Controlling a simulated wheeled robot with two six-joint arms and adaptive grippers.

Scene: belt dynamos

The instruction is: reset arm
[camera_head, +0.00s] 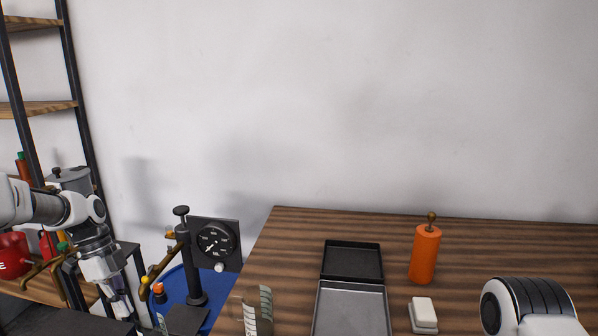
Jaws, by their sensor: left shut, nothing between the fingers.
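My left arm comes in from the left edge. Its gripper (122,306) points downward, left of the striped wooden table (290,225), and is shut with nothing held. Its fingertips are small and hard to make out. Part of my right arm shows at the lower right corner, in front of the table. Its gripper is out of the picture.
On the table are an open black case (352,262), an orange cylinder (425,254), a white block (423,312) and a pale curled object (265,304). A black stand (194,270) with a dial (215,240) is near my left gripper. Shelving (45,109) stands left.

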